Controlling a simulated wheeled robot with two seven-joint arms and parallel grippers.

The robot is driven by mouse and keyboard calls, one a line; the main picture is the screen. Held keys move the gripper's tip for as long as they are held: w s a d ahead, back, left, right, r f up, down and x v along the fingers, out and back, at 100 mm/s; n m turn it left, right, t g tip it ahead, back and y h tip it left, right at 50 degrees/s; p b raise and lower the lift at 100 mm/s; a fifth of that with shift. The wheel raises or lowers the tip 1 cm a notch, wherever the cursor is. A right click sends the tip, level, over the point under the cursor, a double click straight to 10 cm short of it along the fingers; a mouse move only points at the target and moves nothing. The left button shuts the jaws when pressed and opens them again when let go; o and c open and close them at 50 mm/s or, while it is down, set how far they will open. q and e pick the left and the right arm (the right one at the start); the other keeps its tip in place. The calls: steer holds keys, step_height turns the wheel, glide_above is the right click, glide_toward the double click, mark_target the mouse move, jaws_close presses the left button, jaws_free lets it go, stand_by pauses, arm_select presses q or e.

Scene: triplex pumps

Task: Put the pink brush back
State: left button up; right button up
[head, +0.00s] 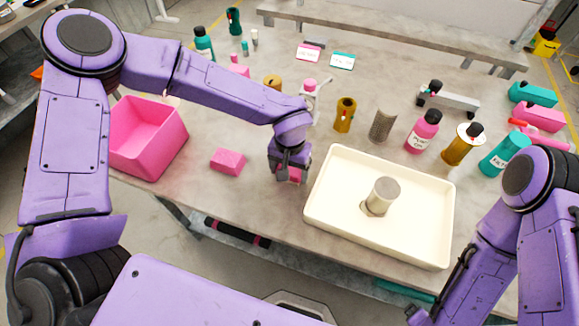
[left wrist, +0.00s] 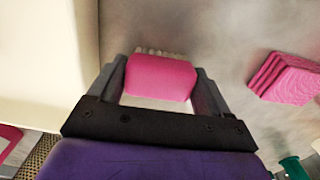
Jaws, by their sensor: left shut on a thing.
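The pink brush (left wrist: 161,77) is between the fingers of my left gripper (left wrist: 162,90). In the left wrist view its pink block faces the camera and a fringe of pale bristles shows along its far edge. In the head view my left gripper (head: 290,172) is over the front part of the table, just left of the cream tray, and only a little pink of the brush (head: 292,177) shows. I cannot tell whether the brush touches the table. My right arm shows at the right, but its gripper is outside the view.
The cream tray (head: 325,205) holds a metal cylinder (head: 383,193). A pink block (head: 228,161) lies left of my left gripper, beside a pink bin (head: 148,135). Bottles and pump parts, including a pink bottle (head: 423,132) and an amber cylinder (head: 345,114), stand behind.

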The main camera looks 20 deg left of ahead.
arm_select(q)
steer(key=shift+f, duration=0.1)
steer(key=o, duration=0.9)
steer(key=shift+o, duration=0.2)
step_height(320, 180, up, 12)
steer(key=shift+b, duration=0.3)
